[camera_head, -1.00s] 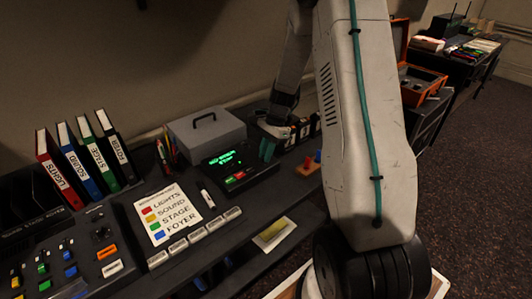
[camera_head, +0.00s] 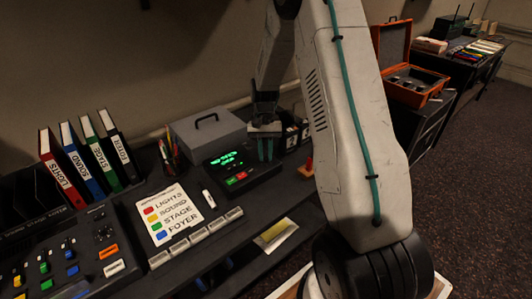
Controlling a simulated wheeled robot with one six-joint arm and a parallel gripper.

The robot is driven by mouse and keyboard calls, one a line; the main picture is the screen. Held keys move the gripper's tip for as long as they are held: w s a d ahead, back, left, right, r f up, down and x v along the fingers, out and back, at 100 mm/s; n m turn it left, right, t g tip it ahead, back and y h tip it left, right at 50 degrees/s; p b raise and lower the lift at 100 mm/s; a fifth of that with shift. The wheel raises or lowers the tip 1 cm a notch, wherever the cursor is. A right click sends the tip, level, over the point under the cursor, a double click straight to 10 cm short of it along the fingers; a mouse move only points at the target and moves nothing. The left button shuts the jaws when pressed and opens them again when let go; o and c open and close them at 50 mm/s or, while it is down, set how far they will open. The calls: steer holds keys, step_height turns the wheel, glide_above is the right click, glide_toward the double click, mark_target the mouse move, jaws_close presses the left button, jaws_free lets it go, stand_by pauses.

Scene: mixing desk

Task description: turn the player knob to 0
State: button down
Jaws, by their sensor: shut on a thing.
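The player (camera_head: 238,168) is a black box with a lit green display, a red and a green button, standing on the dark desk. My gripper (camera_head: 265,158) points down at the player's right side, behind my forearm in the picture. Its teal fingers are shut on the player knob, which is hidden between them. The display's small green text is too blurred to read, and the knob's setting cannot be seen.
A grey cash box (camera_head: 206,134) stands behind the player to the left. A pen cup (camera_head: 171,152), a label card (camera_head: 170,212) and a marker (camera_head: 209,199) are to the left. An orange block (camera_head: 306,168) sits to the right, partly hidden by my arm.

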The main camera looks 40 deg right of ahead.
steer(key=shift+n, duration=0.7)
steer(key=shift+h, duration=0.3)
steer(key=c, duration=1.3)
jaws_free()
steer(key=shift+c, duration=0.2)
steer(key=shift+r, duration=0.1)
steer(key=v, duration=0.7)
steer(key=shift+w+r, duration=0.2)
steer(key=shift+r, duration=0.05)
